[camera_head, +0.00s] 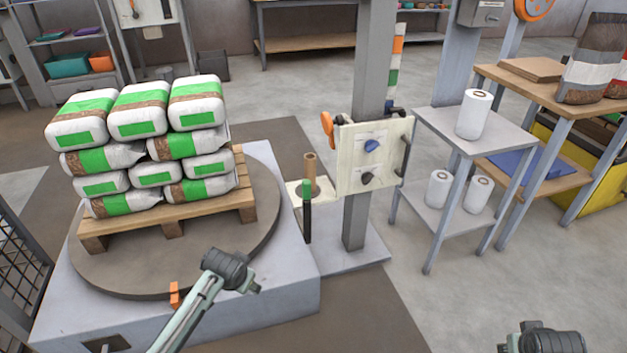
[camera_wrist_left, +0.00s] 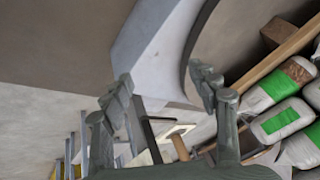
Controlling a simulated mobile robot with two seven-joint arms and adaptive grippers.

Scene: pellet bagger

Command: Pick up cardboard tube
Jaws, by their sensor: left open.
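The cardboard tube (camera_head: 310,168) is a slim brown cylinder, upright on a pale plate beside the grey column. In the left wrist view the tube (camera_wrist_left: 180,147) shows small, low between my fingers and partly hidden. My left gripper (camera_head: 252,284) is open and empty, in front of the turntable and clear of the tube. Its spread fingers show in the left wrist view (camera_wrist_left: 162,82). My right gripper (camera_head: 542,340) is only partly in view at the bottom right; its fingers are hidden.
A pallet (camera_head: 171,223) of stacked bags sits on the round turntable (camera_head: 262,232) at left. A control panel (camera_head: 372,157) hangs on the column right of the tube. A grey side table (camera_head: 449,127) holds white rolls. Open floor lies in front.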

